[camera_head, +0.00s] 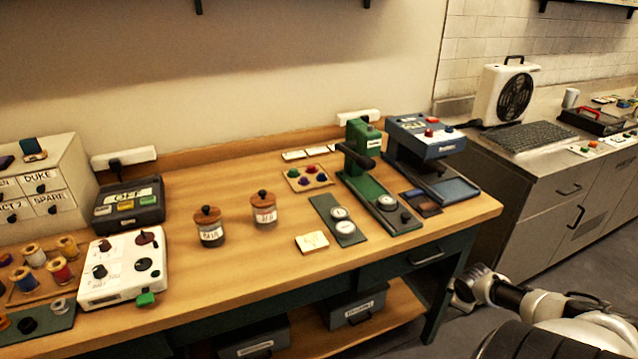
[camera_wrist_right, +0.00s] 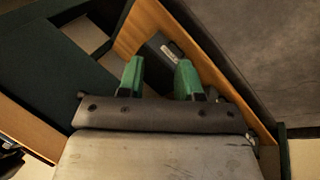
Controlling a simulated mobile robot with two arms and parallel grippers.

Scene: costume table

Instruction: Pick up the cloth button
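Several small coloured button-like pieces, red, purple, blue and green, sit on a wooden tray (camera_head: 291,183) towards the back of the table; I cannot tell which, if any, is the cloth button. My right arm comes in at the lower right of the head view, its end off the table's front right corner. In the right wrist view my right gripper (camera_wrist_right: 160,77) has green fingertips apart with nothing between them. It is far from the tray, pointing at the lower part of the bench. My left gripper is not in view.
A green press (camera_head: 360,150) and a blue press (camera_head: 425,136) stand right of the tray. Two lidded jars (camera_head: 210,232) (camera_head: 264,214) stand left of it. A white control box (camera_head: 122,270) and thread spools are at the left. Bare wood shows along the table's front.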

